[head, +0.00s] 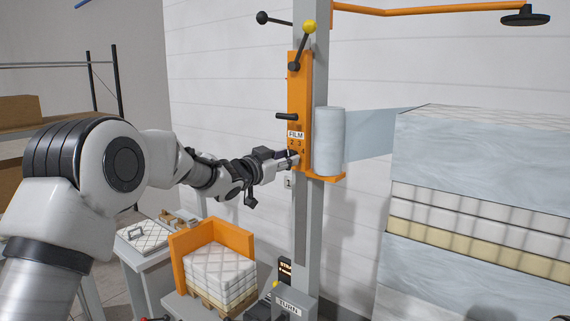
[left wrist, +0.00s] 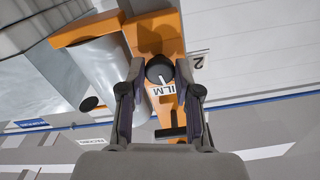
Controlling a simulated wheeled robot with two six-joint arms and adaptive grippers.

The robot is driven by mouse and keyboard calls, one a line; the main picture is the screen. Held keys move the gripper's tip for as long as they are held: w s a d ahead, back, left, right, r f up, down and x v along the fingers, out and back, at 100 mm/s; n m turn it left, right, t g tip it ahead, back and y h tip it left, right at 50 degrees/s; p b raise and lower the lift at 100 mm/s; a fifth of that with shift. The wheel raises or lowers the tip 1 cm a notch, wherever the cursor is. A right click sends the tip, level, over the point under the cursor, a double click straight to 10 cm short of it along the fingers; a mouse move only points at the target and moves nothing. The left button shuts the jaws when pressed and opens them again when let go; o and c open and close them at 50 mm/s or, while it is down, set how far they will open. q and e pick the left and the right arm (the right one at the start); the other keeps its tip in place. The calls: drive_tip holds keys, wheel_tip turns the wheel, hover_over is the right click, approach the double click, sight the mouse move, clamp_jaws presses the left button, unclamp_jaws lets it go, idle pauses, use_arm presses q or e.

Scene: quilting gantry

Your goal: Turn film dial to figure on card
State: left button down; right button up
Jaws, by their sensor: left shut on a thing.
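The film dial (left wrist: 157,69) is a round black knob with a white pointer mark, on the orange carriage (head: 304,80). In the left wrist view it sits between the fingers of my left gripper (left wrist: 160,74), which is shut on it. In the head view my left gripper (head: 289,158) reaches the carriage from the left and hides the dial. The FILM label (head: 296,134) and figures 2, 3 and 4 show just above it. My right gripper is out of view.
A film roll (head: 329,140) stands right of the carriage, its film stretching to a tall wrapped stack (head: 470,190). Black handles stick out left of the carriage. Below are a pallet of quilted pieces (head: 222,272) with an orange corner guard and a box marked TURN (head: 290,306).

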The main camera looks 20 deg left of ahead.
use_arm(q)
drive_tip(key=m+b, duration=0.2)
drive_tip(key=m, duration=0.2)
drive_tip(key=shift+r+m+b, duration=0.15)
drive_tip(key=shift+m+b, duration=0.75)
drive_tip(key=shift+m, duration=0.5)
drive_tip(key=c, duration=1)
unclamp_jaws()
drive_tip(key=shift+o, duration=0.9)
drive_tip(key=shift+w, duration=0.1)
drive_tip(key=v, duration=1.2)
